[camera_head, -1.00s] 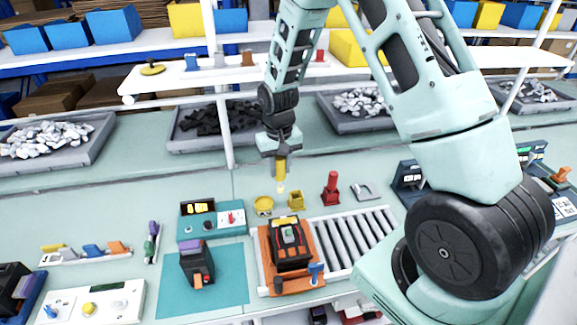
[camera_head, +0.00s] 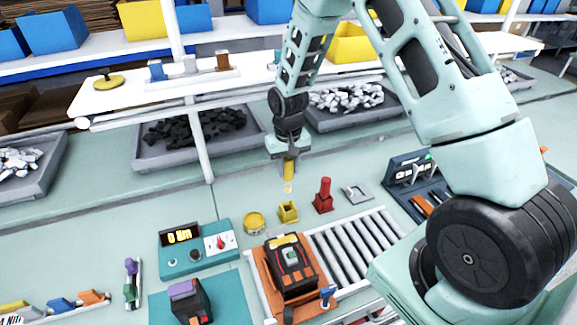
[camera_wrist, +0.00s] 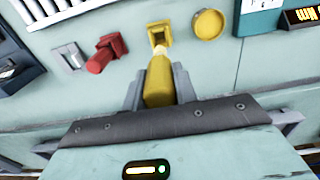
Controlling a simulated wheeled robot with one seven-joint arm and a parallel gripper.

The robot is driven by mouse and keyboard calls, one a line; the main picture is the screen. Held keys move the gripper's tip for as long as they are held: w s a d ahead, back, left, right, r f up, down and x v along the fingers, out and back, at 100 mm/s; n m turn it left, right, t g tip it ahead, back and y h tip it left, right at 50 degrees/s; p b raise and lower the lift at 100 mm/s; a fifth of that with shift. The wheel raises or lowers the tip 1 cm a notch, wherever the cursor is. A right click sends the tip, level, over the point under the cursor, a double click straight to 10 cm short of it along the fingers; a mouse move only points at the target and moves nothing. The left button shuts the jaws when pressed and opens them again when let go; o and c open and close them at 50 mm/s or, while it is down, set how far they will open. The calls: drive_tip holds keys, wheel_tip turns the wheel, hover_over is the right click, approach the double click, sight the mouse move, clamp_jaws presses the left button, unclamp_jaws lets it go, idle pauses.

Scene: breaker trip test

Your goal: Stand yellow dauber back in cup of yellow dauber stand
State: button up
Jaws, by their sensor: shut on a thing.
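My gripper (camera_head: 288,158) is shut on the yellow dauber (camera_head: 289,172), which hangs upright with its pale tip downward. The yellow dauber stand (camera_head: 288,211), a small square cup, sits on the bench below and slightly nearer than the dauber. In the wrist view the dauber (camera_wrist: 159,82) lies between the two fingers (camera_wrist: 158,88), and its tip points toward the stand (camera_wrist: 159,34). In the head view there is a gap between tip and stand. The inside of the cup is only partly visible.
A round yellow dish (camera_head: 254,222) is left of the stand. A red dauber in its stand (camera_head: 323,196) is to the right, with a grey bracket (camera_head: 356,193) beyond. An orange tray with a black breaker (camera_head: 290,265) sits in front by the rollers. A shelf post (camera_head: 200,145) rises behind left.

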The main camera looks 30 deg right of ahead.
sight(288, 191)
drive_tip(key=shift+f+b, duration=2.15)
drive_tip(key=shift+f, duration=0.75)
drive_tip(key=shift+f+b, duration=2.25)
drive_tip(key=shift+f, duration=0.85)
drive_tip(key=o, duration=1.1)
drive_tip(key=shift+c, duration=0.2)
drive_tip(key=shift+r, duration=0.15)
wheel_tip(288, 191, up, 17)
drive_tip(key=b, duration=0.3)
drive_tip(key=shift+r+b, duration=0.1)
drive_tip(key=shift+b, duration=0.25)
